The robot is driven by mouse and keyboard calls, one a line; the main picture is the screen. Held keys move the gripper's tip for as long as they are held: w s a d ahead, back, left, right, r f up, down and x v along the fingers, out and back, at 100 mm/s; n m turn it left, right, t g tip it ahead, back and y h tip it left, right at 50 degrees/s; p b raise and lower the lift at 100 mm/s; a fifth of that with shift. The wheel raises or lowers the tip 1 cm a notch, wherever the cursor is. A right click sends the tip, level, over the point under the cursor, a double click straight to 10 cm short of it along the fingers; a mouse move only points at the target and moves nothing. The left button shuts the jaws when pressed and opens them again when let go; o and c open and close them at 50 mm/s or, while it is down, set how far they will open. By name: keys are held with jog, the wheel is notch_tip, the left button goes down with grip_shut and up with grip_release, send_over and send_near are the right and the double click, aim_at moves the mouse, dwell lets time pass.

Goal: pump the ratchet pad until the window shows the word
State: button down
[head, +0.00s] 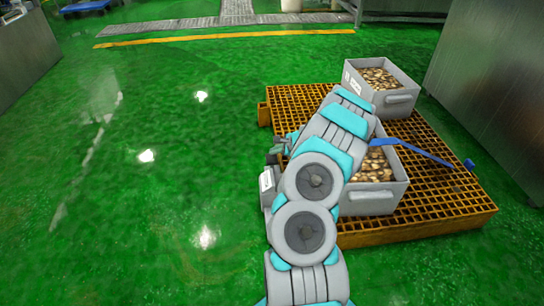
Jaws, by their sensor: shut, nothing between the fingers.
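My arm reaches up the middle of the head view and covers much of what is behind it. What looks like my gripper (279,150) shows in small part at the left of the arm, over the pallet's left edge. It appears shut and empty. Just below it, a small grey body with a white label-like face (267,181) shows at the left of my arm. The rest of it is hidden, and I cannot tell whether it is the drum unit. No ratchet pad, and no word in a window, can be made out.
A yellow grated pallet (440,205) carries a grey crate of brown pieces (402,98) at the back and another grey crate (372,203), partly hidden by my arm. A blue strap (425,153) crosses the pallet. Steel cabinets (495,85) stand right. Green floor at left is clear.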

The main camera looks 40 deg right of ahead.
aim_at(275, 158)
jog(key=shift+r, duration=0.25)
notch_tip(275, 158, up, 5)
jog(key=p, duration=0.4)
dwell(1.0)
